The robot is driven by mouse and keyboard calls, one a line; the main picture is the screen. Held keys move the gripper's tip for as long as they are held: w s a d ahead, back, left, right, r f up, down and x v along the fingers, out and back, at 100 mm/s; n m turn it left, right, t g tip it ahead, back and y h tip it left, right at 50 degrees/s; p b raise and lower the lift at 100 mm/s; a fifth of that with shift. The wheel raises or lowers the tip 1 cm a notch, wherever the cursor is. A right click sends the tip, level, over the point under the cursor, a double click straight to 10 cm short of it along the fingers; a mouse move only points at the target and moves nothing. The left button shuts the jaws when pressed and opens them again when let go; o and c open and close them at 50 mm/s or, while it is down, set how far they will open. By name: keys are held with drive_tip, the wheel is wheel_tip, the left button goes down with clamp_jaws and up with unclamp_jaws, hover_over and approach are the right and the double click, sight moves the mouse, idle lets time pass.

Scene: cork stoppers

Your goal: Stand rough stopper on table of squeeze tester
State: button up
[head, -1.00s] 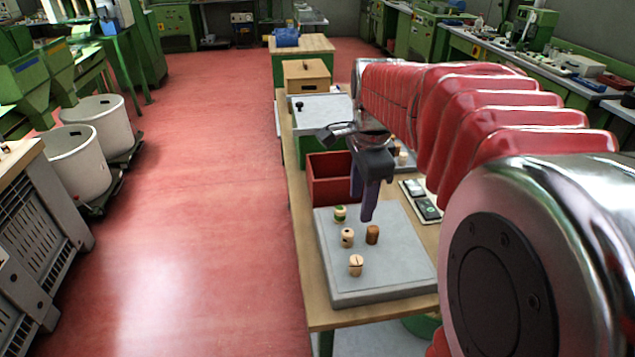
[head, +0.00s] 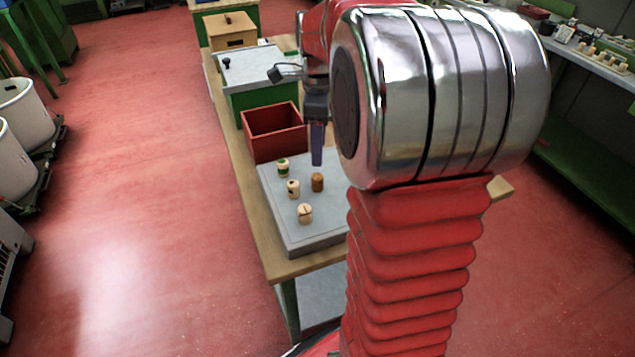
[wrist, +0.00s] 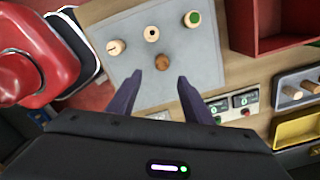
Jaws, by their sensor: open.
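Several stoppers stand on a grey slab (head: 300,240). Which one the task calls rough is not certain; the brown one fits best. My gripper (head: 317,160) points down near the brown stopper. In the wrist view, my gripper (wrist: 158,82) is open and empty, and the brown stopper (wrist: 162,62) lies just beyond the gap between the fingertips. I cannot identify the squeeze tester.
An open red box (head: 273,130) stands behind the slab, with a green, grey-topped unit (head: 258,68) and wooden box (head: 231,30) farther back. The wrist view shows small display units (wrist: 246,98), a grey holder with corks (wrist: 280,102) and a yellow tray (wrist: 297,130) at right.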

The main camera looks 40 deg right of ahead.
sight(317, 176)
wheel_tip(317, 176, down, 7)
drive_tip(key=shift+r, duration=0.2)
idle(0.3)
drive_tip(key=shift+w+f, duration=0.15)
drive_tip(key=shift+f, duration=1.15)
drive_tip(key=shift+w+f, duration=0.15)
drive_tip(key=shift+f, duration=1.15)
clamp_jaws()
wheel_tip(317, 176, up, 10)
